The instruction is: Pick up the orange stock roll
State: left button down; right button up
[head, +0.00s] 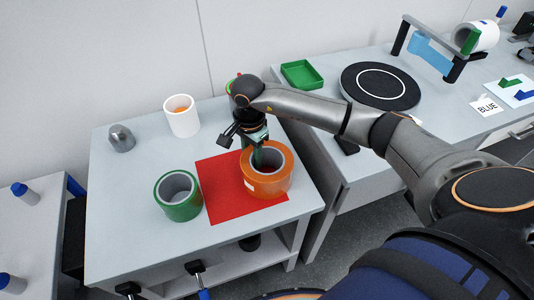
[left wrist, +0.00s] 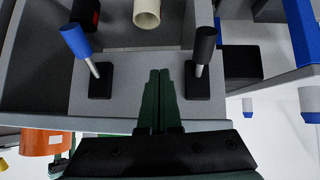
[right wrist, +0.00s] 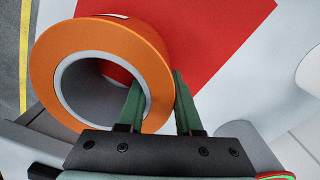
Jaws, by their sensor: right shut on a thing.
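The orange stock roll (head: 268,184) stands upright at the right side of a red mat (head: 222,196), its hole facing up. My right gripper (head: 259,155) comes down on it from above and is shut on its wall. In the right wrist view one green finger is inside the hole of the orange roll (right wrist: 150,50) and the other is outside. I cannot tell whether the roll is clear of the mat. My left gripper (left wrist: 160,98) shows only in the left wrist view; its fingers are together with nothing visible between them.
A green roll (head: 178,196) stands left of the mat. A white roll (head: 182,117) and a grey domed piece (head: 122,138) are farther back. A side table holds a green tray (head: 301,74) and a black turntable (head: 380,86). Two upright handles (left wrist: 203,65) stand near my left gripper.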

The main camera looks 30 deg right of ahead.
grip_shut()
jog(key=shift+r, duration=0.15)
dwell(0.6)
